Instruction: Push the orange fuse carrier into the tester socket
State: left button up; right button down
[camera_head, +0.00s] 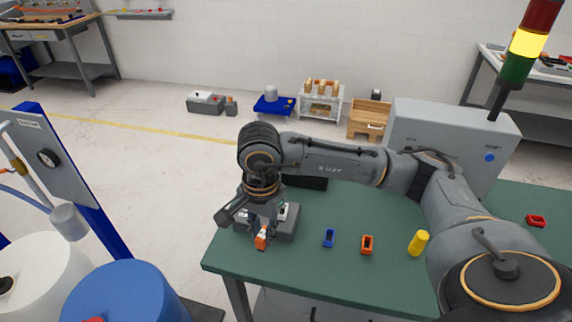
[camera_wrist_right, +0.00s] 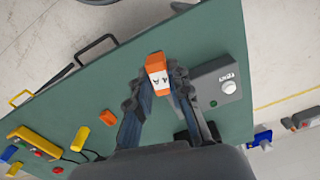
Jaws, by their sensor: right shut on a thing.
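The orange fuse carrier (camera_head: 261,240) is at the tip of my right gripper (camera_head: 262,225), at the near left corner of the green table. In the right wrist view the carrier (camera_wrist_right: 157,66), with a white face and dark marks, sits between the two fingers of the right gripper (camera_wrist_right: 158,84), which are shut on it. The grey tester box (camera_head: 285,234) stands right beside the gripper, partly covered by it. The tester (camera_wrist_right: 217,83) shows a label, a white knob and a green spot in the wrist view. I cannot make out its socket. My left gripper is not in view.
On the green table (camera_head: 310,265) lie a blue piece (camera_head: 329,238), another orange piece (camera_head: 366,245) and a yellow cylinder (camera_head: 419,243). A large grey cabinet (camera_head: 450,140) with a signal tower stands behind my right arm. A blue drum (camera_head: 125,292) is beyond the table's left edge.

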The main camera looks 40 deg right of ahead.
pick_arm(q)
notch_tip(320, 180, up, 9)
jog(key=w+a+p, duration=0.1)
jog(key=p, duration=0.8)
pick_arm(e)
jog(key=w+d+r+m, duration=0.1)
jog(key=w+d+m, duration=0.45)
jog(key=m, duration=1.15)
jog(key=w+d+r+m, duration=0.2)
jog(key=w+d+m, duration=0.3)
jog(key=m, duration=1.2)
pick_arm(q)
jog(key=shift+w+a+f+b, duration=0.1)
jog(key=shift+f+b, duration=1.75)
jog(key=shift+b, duration=0.45)
pick_arm(e)
jog(key=shift+s+d+f, duration=0.1)
jog(key=shift+d+f, duration=0.05)
jog(key=shift+f, duration=0.95)
jog(key=shift+s+d+f, duration=0.15)
jog(key=shift+f, duration=0.9)
jog(key=shift+s+d+f, duration=0.1)
jog(key=shift+d+f, duration=0.05)
jog(key=shift+f, duration=0.95)
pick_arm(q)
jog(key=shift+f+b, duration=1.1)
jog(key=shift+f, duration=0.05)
pick_arm(e)
jog(key=shift+f, duration=1.45)
